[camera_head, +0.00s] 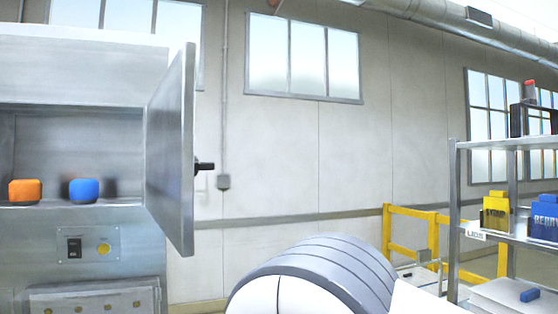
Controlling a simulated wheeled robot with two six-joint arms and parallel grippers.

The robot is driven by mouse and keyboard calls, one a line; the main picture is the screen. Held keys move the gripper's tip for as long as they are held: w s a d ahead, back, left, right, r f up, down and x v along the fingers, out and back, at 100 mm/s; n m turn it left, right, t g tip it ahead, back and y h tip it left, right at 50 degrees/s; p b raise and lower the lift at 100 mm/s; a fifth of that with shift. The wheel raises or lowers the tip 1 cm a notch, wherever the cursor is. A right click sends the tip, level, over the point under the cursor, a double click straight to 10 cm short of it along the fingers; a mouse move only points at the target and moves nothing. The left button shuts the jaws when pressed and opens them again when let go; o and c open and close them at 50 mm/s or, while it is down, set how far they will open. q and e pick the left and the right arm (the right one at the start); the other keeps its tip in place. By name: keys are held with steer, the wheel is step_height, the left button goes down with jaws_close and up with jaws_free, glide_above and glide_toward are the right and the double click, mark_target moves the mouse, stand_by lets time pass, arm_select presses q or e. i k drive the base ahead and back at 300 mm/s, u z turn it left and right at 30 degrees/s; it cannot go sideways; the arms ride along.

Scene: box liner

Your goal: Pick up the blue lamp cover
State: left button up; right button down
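The blue lamp cover (84,190) appears to be the small rounded blue block standing inside an open grey cabinet (75,75) at the left. An orange rounded block (25,190) stands to its left on the same cabinet floor, with a gap between them. Neither of my grippers shows in this view. A white and grey rounded part, which looks like one of my arm links, fills the bottom middle.
The cabinet door (172,150) stands open to the right of the blue block. A metal shelf (453,220) at the right holds a yellow container (495,213) and a blue container (543,220). A yellow railing (412,212) stands by the back wall.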

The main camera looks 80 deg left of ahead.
mark_target(82, 191)
steer(key=i, duration=1.6)
steer(key=u, duration=4.3)
steer(key=i, duration=0.35)
steer(key=z, duration=0.05)
steer(key=k, duration=1.15)
steer(key=u, duration=0.55)
steer(key=i, duration=1.3)
steer(key=z, duration=0.3)
